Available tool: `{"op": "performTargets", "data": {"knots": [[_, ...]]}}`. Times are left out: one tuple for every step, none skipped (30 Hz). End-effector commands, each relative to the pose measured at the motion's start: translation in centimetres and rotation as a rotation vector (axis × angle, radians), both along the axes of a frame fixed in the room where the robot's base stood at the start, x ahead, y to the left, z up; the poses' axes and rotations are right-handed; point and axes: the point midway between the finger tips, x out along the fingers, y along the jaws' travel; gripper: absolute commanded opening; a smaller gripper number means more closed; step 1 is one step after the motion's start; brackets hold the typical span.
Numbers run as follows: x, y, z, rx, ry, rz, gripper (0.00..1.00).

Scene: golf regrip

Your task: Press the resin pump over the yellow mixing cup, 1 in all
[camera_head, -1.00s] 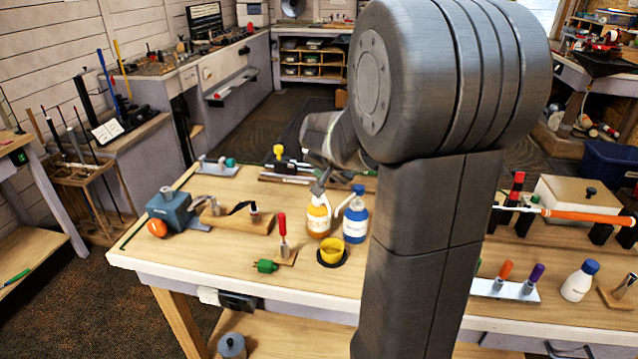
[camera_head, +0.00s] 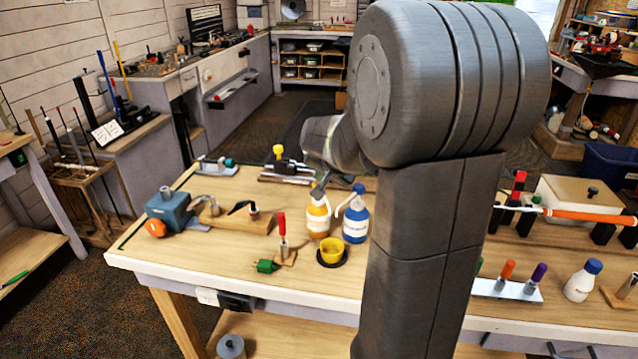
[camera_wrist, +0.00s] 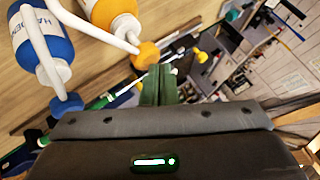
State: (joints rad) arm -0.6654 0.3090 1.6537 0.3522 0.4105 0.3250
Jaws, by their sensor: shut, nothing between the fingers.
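The orange-labelled pump bottle (camera_head: 318,219) stands upright on the bench behind the yellow mixing cup (camera_head: 331,249), which sits on a dark round pad. In the wrist view its orange pump head (camera_wrist: 146,55) has a white spout; the bottle body (camera_wrist: 112,14) is partly cut off. The blue hardener bottle (camera_head: 356,222) stands to its right, and its label shows in the wrist view (camera_wrist: 42,38). My gripper (camera_head: 320,184) is at the top of the orange bottle. Its shut, empty fingers (camera_wrist: 160,72) are close beside the orange pump head; contact cannot be told. The cup is outside the wrist view.
A red-handled clamp (camera_head: 283,233) and a green piece (camera_head: 266,266) are left of the cup. A wooden block (camera_head: 236,219) and a blue machine (camera_head: 170,211) stand farther left. My arm hides the bench right of the hardener bottle. The bench front left is clear.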

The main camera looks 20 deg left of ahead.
Motion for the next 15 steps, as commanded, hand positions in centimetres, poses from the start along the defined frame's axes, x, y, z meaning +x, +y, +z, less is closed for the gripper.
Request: {"op": "performTargets", "data": {"knots": [[0.0,-0.01,-0.15,0.0,0.001,0.001,0.0],[0.0,0.0,-0.19,0.0,0.001,0.001,0.0],[0.0,0.0,-0.25,0.0,0.001,0.001,0.0],[-0.01,0.0,-0.28,0.0,0.001,0.001,0.0],[-0.01,-0.01,-0.33,0.0,0.001,0.001,0.0],[-0.01,0.0,-0.37,0.0,0.001,0.001,0.0],[-0.01,0.0,-0.41,0.0,0.001,0.001,0.0],[-0.01,0.0,-0.45,-0.001,0.001,0.0,0.0],[-0.02,-0.01,-0.51,-0.001,0.001,0.0,0.0],[-0.02,-0.01,-0.55,-0.001,0.001,0.0,0.0],[-0.02,0.0,-0.59,-0.001,0.001,0.0,0.0],[-0.03,-0.01,-0.64,-0.001,0.001,0.0,0.0],[-0.03,-0.01,-0.69,-0.001,0.001,0.0,0.0],[-0.03,-0.01,-0.73,-0.001,0.002,0.001,0.0],[-0.03,-0.01,-0.79,-0.001,0.002,0.001,0.0]]}}
